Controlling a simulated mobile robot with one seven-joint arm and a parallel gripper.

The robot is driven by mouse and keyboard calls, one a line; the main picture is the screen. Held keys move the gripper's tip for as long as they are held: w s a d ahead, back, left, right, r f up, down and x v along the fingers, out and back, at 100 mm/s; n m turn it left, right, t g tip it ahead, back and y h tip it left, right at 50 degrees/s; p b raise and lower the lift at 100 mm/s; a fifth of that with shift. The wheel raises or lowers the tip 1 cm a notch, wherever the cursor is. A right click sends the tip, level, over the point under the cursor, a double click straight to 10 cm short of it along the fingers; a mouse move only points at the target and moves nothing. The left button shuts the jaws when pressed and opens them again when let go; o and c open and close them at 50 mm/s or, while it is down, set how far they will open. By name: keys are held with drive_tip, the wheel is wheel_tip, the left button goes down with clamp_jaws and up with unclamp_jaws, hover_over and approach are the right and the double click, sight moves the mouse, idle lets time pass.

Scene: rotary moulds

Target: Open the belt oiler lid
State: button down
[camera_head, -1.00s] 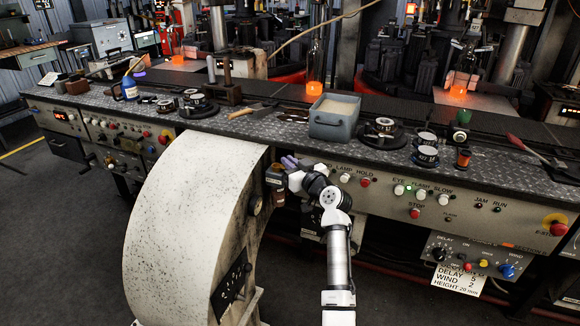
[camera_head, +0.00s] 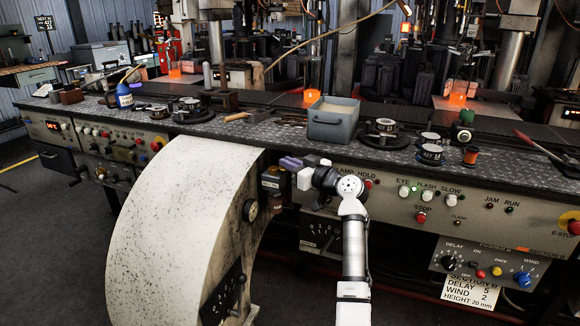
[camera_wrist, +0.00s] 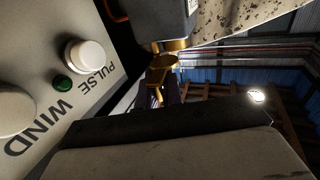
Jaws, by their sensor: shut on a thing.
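The belt oiler (camera_head: 272,183) is a small dark box with an amber lower part, fixed to the right side of the pale speckled guard. My gripper (camera_head: 288,170) is at its upper right, fingers pointing left towards it. In the wrist view, the dark grey oiler body (camera_wrist: 158,18) is at the top with a brass edge. A brass piece (camera_wrist: 161,68), which looks like the lid, stands at an angle by that edge. My gripper is shut on it, as far as I can tell. The grip itself is largely hidden by a large dark-and-pale finger at the bottom.
The curved guard (camera_head: 170,215) fills the space left of the oiler. A control panel (camera_head: 440,205) with buttons runs behind my arm. The metal bench above holds a grey bin (camera_head: 333,122) and several round parts. Dark floor is free at the right front.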

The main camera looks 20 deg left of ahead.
drive_tip(key=c, duration=1.5)
unclamp_jaws()
drive_tip(key=shift+c, duration=0.2)
drive_tip(key=b+v, duration=0.1)
drive_tip(key=v, duration=1.3)
